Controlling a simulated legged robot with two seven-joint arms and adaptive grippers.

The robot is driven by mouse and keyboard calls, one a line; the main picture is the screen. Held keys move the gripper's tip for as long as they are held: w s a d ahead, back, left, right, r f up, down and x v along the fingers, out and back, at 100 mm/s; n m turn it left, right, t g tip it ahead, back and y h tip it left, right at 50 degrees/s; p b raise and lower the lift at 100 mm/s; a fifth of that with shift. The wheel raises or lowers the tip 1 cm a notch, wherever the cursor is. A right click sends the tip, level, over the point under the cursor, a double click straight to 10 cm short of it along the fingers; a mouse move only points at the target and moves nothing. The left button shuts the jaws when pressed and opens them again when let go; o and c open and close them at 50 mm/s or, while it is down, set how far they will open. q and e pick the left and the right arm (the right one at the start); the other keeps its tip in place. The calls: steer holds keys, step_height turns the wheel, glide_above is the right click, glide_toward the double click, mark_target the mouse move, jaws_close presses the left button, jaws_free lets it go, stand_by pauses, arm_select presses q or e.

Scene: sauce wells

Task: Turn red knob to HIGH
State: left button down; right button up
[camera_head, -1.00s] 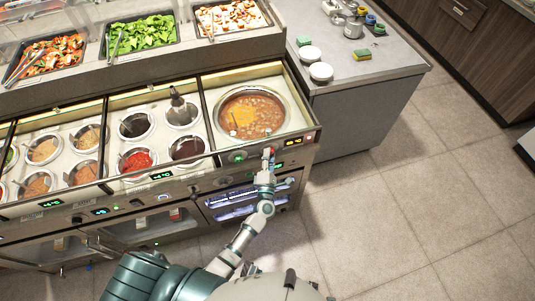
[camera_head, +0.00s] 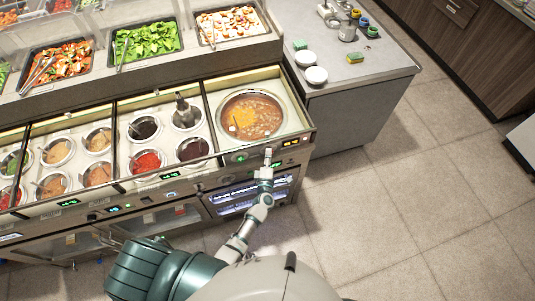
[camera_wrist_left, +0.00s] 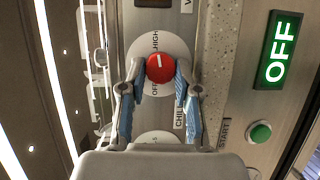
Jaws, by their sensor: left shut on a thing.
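The red knob (camera_wrist_left: 160,68) sits on a white dial plate (camera_wrist_left: 140,50) in the left wrist view. Its white line points toward the top of that picture. My left gripper (camera_wrist_left: 154,84) is shut on the knob, with one blue-padded finger on each side. In the head view my left gripper (camera_head: 268,157) is at the front panel below the soup well (camera_head: 279,104), and the knob is hard to make out there.
A lit OFF display (camera_wrist_left: 279,50) and a green button (camera_wrist_left: 260,132) are right of the knob in the wrist view. Sauce wells (camera_head: 146,160) line the counter. A grey side counter (camera_head: 355,78) holds white bowls. The floor at right is clear.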

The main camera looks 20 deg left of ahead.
arm_select(q)
steer(key=shift+s+d+f, duration=0.1)
steer(key=shift+d+f, duration=0.05)
steer(key=shift+d, duration=0.2)
steer(key=c, duration=1)
jaws_free()
steer(key=shift+o, duration=0.9)
steer(key=shift+d, duration=0.1)
steer(key=v, duration=1.1)
steer(key=shift+s+d, duration=0.15)
steer(key=shift+s, duration=0.2)
